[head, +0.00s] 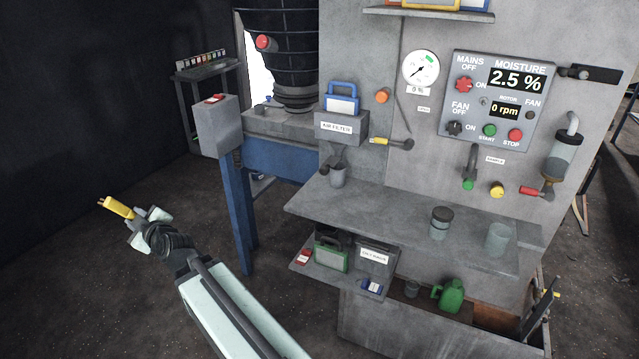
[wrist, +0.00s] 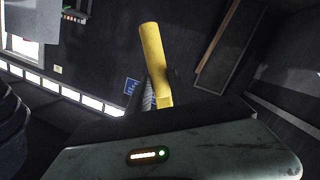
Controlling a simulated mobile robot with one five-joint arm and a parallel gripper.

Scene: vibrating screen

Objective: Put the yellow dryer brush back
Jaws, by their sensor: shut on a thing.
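The yellow dryer brush (head: 117,207) is held in my gripper (head: 140,222) at the left of the head view, out over the dark floor and well away from the machine. The brush points up and to the left, with small prongs or bristles at its far end. In the wrist view the yellow brush (wrist: 155,62) stands up from behind the edge of my gripper body. My gripper is shut on it. The fingertips are mostly hidden in the wrist view.
The grey machine has a work shelf (head: 400,215) with a dark-lidded jar (head: 440,222) and a clear cup (head: 498,238). Below is a lower shelf with a green case (head: 330,257). A green jug (head: 449,295) stands at the bottom. A blue leg (head: 238,215) stands between my arm and the machine.

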